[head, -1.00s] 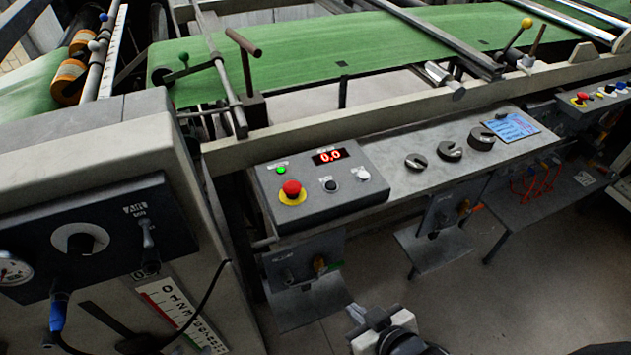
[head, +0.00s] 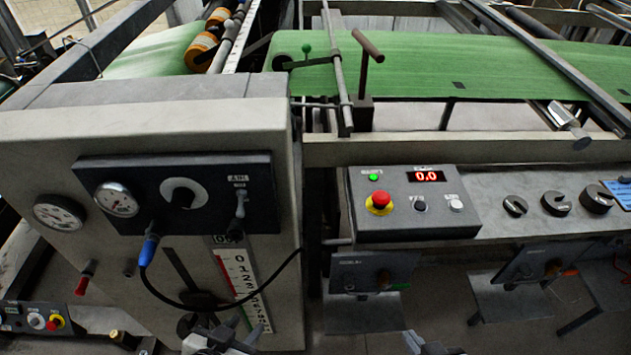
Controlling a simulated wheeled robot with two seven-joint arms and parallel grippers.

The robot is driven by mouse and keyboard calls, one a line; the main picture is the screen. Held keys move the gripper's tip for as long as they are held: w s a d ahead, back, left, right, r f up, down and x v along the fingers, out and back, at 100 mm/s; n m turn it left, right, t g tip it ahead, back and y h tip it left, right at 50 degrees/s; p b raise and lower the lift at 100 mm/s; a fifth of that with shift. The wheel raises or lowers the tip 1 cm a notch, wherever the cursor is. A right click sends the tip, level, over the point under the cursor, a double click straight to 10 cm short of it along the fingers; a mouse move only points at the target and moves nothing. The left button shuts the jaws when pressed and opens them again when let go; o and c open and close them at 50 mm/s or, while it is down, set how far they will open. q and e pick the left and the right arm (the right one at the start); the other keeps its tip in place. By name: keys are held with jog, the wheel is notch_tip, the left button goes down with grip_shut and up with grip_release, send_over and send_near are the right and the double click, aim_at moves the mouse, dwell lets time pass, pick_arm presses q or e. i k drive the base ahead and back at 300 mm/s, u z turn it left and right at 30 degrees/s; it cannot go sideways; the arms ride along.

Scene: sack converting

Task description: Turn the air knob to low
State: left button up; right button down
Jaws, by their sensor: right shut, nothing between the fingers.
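A dark panel (head: 262,218) is on the grey machine housing at the left. It carries a black round knob (head: 181,198) on a pale ring; the pointer's setting is too small to read. To its right, under a small label that reads AIR, is a small upright lever (head: 240,204). My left gripper (head: 244,328) is at the bottom edge, below the panel and in front of the scale strip; its fingers look apart with nothing between them. My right gripper (head: 424,343) only just shows at the bottom edge, shut and empty, far from the panel.
Two gauges (head: 116,199) are left of the knob. A blue-ended cable (head: 148,250) hangs below the panel and loops right across the numbered scale (head: 240,278). A control box (head: 412,205) with a red button stands to the right. The floor (head: 450,300) shows lower right.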

aim_at(183, 199)
jog(key=z, duration=2.55)
jog(key=k, duration=1.75)
jog(key=u, duration=2.6)
